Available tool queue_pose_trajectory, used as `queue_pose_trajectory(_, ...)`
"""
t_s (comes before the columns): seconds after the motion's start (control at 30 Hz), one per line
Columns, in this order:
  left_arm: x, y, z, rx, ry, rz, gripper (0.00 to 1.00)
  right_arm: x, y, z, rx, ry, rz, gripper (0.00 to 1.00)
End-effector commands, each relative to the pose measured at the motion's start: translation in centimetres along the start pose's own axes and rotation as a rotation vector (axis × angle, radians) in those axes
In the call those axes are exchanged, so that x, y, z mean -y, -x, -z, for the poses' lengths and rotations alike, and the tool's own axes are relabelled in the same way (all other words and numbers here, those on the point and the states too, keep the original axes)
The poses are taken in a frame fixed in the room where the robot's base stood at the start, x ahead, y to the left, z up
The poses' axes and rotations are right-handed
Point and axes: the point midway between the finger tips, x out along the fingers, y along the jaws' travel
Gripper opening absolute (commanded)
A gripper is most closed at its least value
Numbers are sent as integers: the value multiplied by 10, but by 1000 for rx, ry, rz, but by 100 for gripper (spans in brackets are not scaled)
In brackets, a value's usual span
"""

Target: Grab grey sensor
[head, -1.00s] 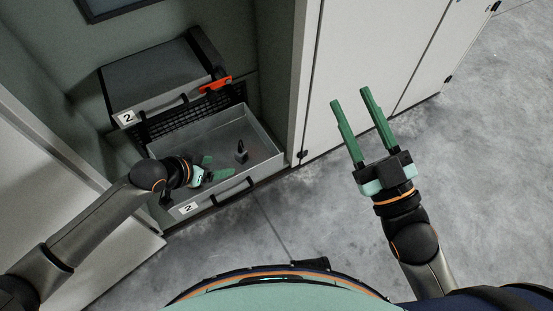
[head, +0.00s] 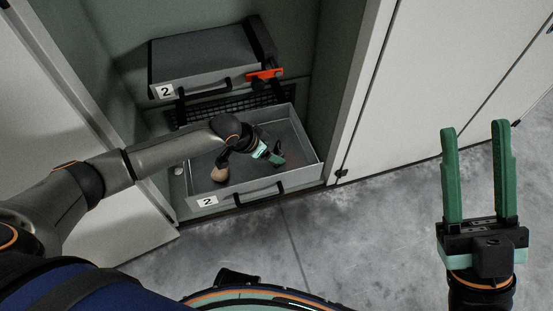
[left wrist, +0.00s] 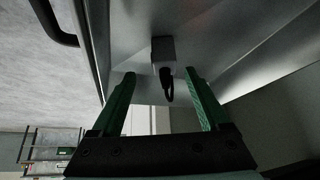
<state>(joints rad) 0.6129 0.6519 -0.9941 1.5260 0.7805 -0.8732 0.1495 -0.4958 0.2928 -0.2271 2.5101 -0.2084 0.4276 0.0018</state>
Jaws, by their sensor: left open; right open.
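The grey sensor (left wrist: 163,50) shows in the left wrist view as a small grey block with a black loop, inside the open grey drawer (head: 304,138). It lies just beyond and between the green fingertips of my left gripper (left wrist: 160,76), which is open and does not hold it. In the head view my left gripper (head: 274,157) is down inside the drawer, and the sensor is mostly hidden there by the gripper. My right gripper (head: 474,130) is open and empty over the floor at the right.
A tan, rounded object (head: 219,172) lies in the drawer, left of my left gripper. A closed upper drawer unit (head: 200,60) with an orange-red latch (head: 264,75) sits above. Pale cabinet doors (head: 440,70) stand at the right. The grey floor (head: 370,220) in front is clear.

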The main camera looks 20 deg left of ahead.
Motion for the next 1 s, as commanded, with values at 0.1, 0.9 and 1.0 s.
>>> queue_pose_trajectory(0.1, 4, -20, -2, -1, 2, 1, 78, 6, 11, -11, 2, -17, 0, 47)
queue_pose_trajectory(0.9, 6, -47, 0, 0, 1, 0, 47, 14, 21, -22, 12, -53, 12, 47)
queue_pose_trajectory(1.0, 6, -47, 0, 0, 1, 0, 36, 14, 21, -22, 11, -52, 11, 47)
